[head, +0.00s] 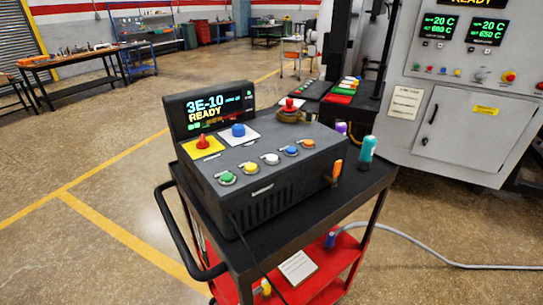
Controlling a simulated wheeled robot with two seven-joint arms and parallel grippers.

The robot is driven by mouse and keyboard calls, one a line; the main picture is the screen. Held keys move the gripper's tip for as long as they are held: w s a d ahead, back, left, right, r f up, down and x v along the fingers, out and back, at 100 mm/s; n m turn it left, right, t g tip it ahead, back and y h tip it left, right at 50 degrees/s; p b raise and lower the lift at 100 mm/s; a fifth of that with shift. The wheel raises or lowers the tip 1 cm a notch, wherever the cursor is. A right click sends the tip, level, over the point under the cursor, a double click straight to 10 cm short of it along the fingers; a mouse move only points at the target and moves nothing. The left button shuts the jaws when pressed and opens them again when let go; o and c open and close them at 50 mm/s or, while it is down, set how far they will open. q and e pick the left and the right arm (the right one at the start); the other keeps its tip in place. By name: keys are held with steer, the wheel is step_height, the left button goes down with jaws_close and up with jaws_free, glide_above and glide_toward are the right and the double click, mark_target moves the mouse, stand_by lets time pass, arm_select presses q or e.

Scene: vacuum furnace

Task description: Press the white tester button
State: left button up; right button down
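The tester (285,180) is a dark grey box on top of a black cart. Its raised screen (208,106) reads "3E-10 READY". The white button (271,159) is in the middle of the front row on the sloped panel. Green (227,178) and yellow (250,168) buttons lie to its left, and blue (291,151) and orange (307,143) ones to its right. Behind the row are a red knob on a yellow plate (203,145) and a blue knob on a white plate (239,133). Neither of my grippers shows in the head view.
The cart (262,243) has a handle at its left and a red lower shelf (325,266). A teal-topped item (367,149) and an orange-handled item (336,170) stand at its right. The furnace cabinet (452,105) is behind right. A grey hose (430,253) lies on the floor. Floor at left is clear.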

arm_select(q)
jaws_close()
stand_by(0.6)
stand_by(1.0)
